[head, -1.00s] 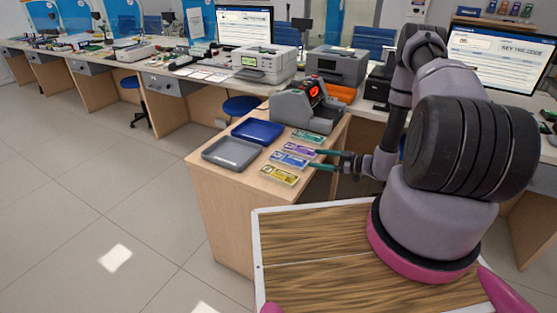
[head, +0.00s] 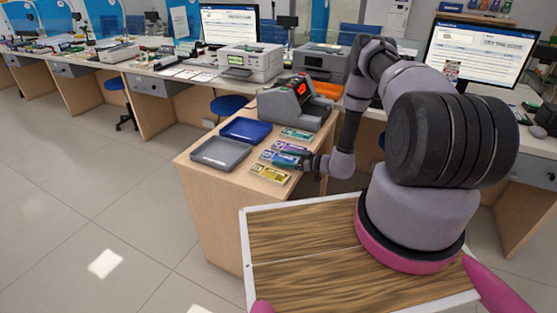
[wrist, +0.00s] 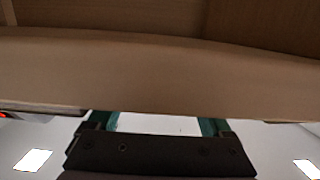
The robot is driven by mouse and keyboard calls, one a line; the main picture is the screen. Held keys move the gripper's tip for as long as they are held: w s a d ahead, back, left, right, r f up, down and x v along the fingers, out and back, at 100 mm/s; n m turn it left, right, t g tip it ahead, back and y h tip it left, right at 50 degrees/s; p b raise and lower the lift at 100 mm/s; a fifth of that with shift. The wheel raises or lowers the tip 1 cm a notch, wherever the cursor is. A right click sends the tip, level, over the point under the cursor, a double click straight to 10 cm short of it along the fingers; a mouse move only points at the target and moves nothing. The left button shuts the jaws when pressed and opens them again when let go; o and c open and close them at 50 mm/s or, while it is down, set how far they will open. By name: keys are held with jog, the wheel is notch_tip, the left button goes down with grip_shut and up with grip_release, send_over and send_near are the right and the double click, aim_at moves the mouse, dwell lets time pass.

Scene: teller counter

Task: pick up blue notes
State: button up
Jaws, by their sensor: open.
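The blue notes (head: 277,158) lie flat on the wooden side counter, between a purple bundle (head: 283,146) and a yellow bundle (head: 269,173). My gripper (head: 288,158) is open at the right end of the blue notes in the head view, with its teal fingers low over or beside them. Whether the fingers touch the notes cannot be told. In the wrist view my gripper (wrist: 160,122) shows two teal fingers spread apart. A broad tan surface hides their tips there, and no notes can be made out.
A green bundle (head: 297,135) lies behind the purple one. A grey tray (head: 221,160) and a blue tray (head: 252,131) stand to the left of the bundles. A counting machine (head: 290,102) stands behind. Open floor lies left of the counter.

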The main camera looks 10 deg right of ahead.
jog(key=shift+w+a, duration=0.2)
jog(key=c, duration=1)
jog(key=shift+r, duration=0.1)
notch_tip(320, 180, up, 9)
jog(key=shift+f, duration=0.1)
jog(key=w+d+r+m+t+h, duration=0.2)
jog(key=d+r+m+t+h, duration=0.1)
jog(key=d+r+m+h, duration=0.3)
jog(key=w+d+r+m+t+h, duration=0.1)
jog(key=d+r+m+t+h, duration=0.3)
jog(key=r+h, duration=0.4)
jog(key=n+g+y, duration=0.7)
jog(key=n+y, duration=0.3)
jog(key=y, duration=0.4)
send_over(282, 158)
notch_tip(282, 158, down, 13)
jog(key=shift+s+f, duration=0.1)
